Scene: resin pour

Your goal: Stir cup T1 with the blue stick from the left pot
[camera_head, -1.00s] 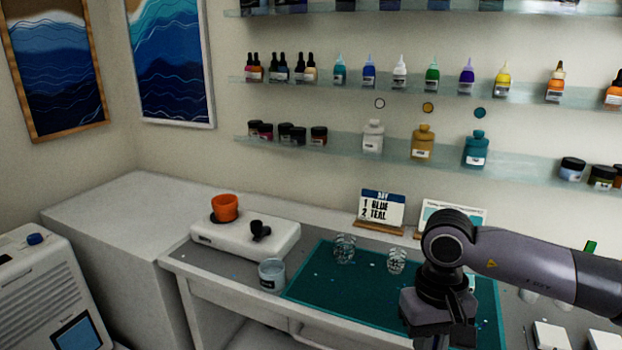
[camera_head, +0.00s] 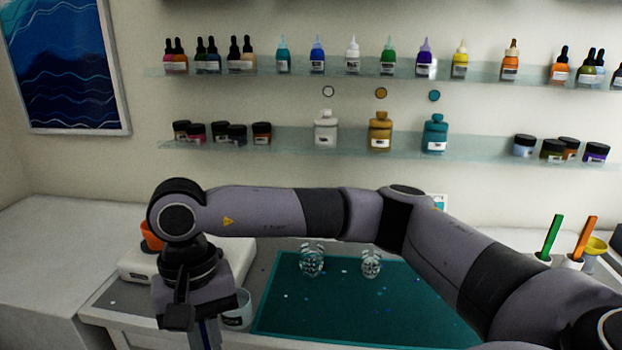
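Two clear cups stand on the teal mat (camera_head: 330,315), a left one (camera_head: 311,262) and a right one (camera_head: 371,265); I cannot read which is T1. My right arm reaches in from the right across the table. Its gripper (camera_head: 206,338) points down at the lower left, beside a larger pale container (camera_head: 239,318) that it partly covers. The fingertips are cut off by the bottom edge, so I cannot tell whether they hold anything. A green stick (camera_head: 551,236) and an orange stick (camera_head: 585,236) stand in pots at the right. I cannot make out a blue stick. My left gripper is out of view.
An orange cup (camera_head: 151,236) sits on a white device (camera_head: 135,265) at the left, partly behind my arm. Wall shelves hold bottles and jars, including a teal bottle (camera_head: 435,134). A yellow cup (camera_head: 596,248) is at the right. The front of the mat is clear.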

